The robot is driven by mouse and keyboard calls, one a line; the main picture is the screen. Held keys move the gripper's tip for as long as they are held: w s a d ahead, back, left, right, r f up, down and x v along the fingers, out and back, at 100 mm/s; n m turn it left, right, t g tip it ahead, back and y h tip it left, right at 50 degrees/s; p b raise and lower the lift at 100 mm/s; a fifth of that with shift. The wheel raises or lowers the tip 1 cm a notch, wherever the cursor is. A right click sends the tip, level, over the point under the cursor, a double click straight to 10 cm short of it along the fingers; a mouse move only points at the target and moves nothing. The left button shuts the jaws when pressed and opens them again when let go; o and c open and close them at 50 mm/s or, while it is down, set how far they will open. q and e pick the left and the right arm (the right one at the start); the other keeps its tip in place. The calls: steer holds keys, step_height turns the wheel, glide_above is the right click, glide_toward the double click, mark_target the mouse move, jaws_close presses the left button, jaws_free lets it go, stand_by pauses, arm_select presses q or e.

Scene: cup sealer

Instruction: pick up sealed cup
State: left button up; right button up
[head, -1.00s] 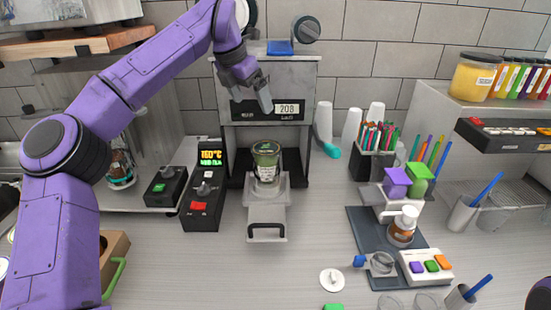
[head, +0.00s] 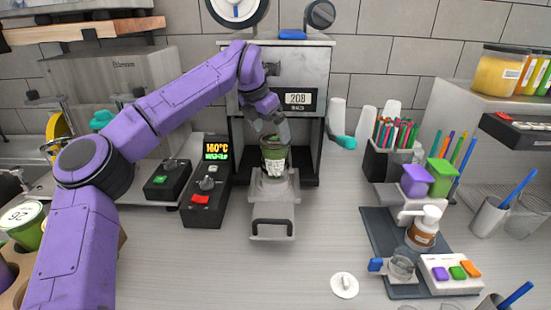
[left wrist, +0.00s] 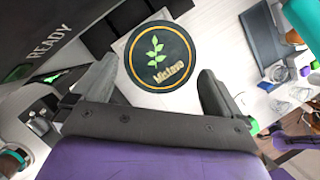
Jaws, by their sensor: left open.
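The sealed cup (head: 273,160) stands upright on the pulled-out tray (head: 272,212) of the cup sealer (head: 300,75). It is clear with green contents and a pale label. In the left wrist view its round dark green lid (left wrist: 160,58) bears a leaf print. My left gripper (head: 275,130) is at the top of the cup, its fingers pointing down. In the left wrist view the left gripper (left wrist: 155,90) is open, with a finger on either side of the lid's lower part. Contact cannot be told. My right gripper is not in view.
A black control box (head: 205,197) with a lit display stands left of the tray. A dark mat (head: 385,225) with a pump bottle (head: 424,228) and a button panel (head: 450,273) lies to the right. The counter in front of the tray is clear.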

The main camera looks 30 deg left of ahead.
mark_target(275, 139)
arm_select(q)
steer(key=p+x, duration=0.1)
steer(key=x, duration=0.3)
steer(key=shift+w+f+p, duration=0.15)
steer(key=shift+p, duration=0.2)
steer(key=shift+w+f, duration=0.1)
steer(key=shift+f, duration=0.2)
steer(key=c, duration=1.5)
steer(key=shift+r, duration=0.1)
